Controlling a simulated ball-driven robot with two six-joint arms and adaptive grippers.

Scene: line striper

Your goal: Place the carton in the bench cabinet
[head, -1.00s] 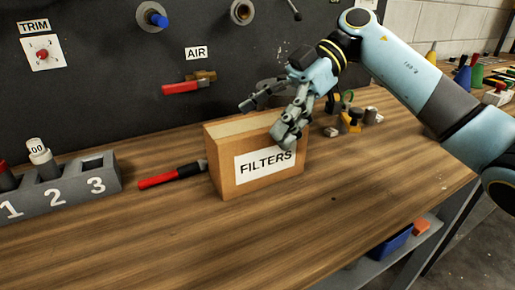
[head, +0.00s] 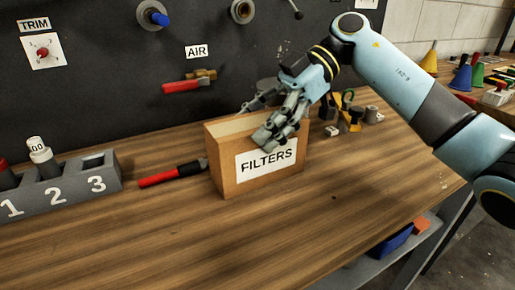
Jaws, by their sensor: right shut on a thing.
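The carton (head: 226,172) is an open-topped brown box with a white FILTERS label, upright on the wooden bench. My right gripper (head: 262,124) reaches down from the upper right and is shut on the carton's upper edge. One finger lies over the front wall above the label; the other is behind it, over the opening. The fingers hide part of the rim and the inside. My left gripper is not in view. I cannot make out a bench cabinet.
A red-handled tool (head: 170,174) lies just left of the carton. A grey numbered holder (head: 62,190) stands at the left. Small parts (head: 352,118) lie behind on the right. A blue bin (head: 392,240) sits on a shelf under the bench. The front bench top is clear.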

